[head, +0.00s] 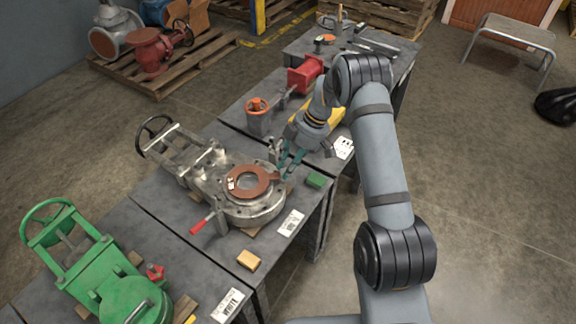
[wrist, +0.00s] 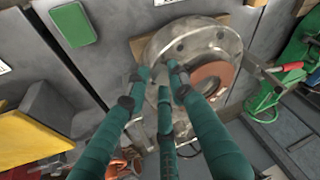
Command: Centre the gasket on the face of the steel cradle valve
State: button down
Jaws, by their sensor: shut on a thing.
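The steel cradle valve (head: 262,212) lies on the middle table, its round flange face up. In the wrist view the gasket (wrist: 226,72) appears off to the lower right of the flange (wrist: 190,30), partly hidden by a finger. I cannot tell whether it touches the face. The fingertips also show in the wrist view (wrist: 163,80); the grip contact is hidden.
A green valve (head: 120,280) stands on the near table. A red-handled lever (head: 202,222) sticks out beside the steel valve. An orange-topped part (head: 257,108) and a red part (head: 304,75) stand farther back.

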jog(key=shift+f+b, duration=0.5)
jog(key=shift+b, duration=0.1)
jog(key=c, duration=1.4)
grip_release()
jog(key=v, duration=1.2)
jog(key=shift+f, duration=0.1)
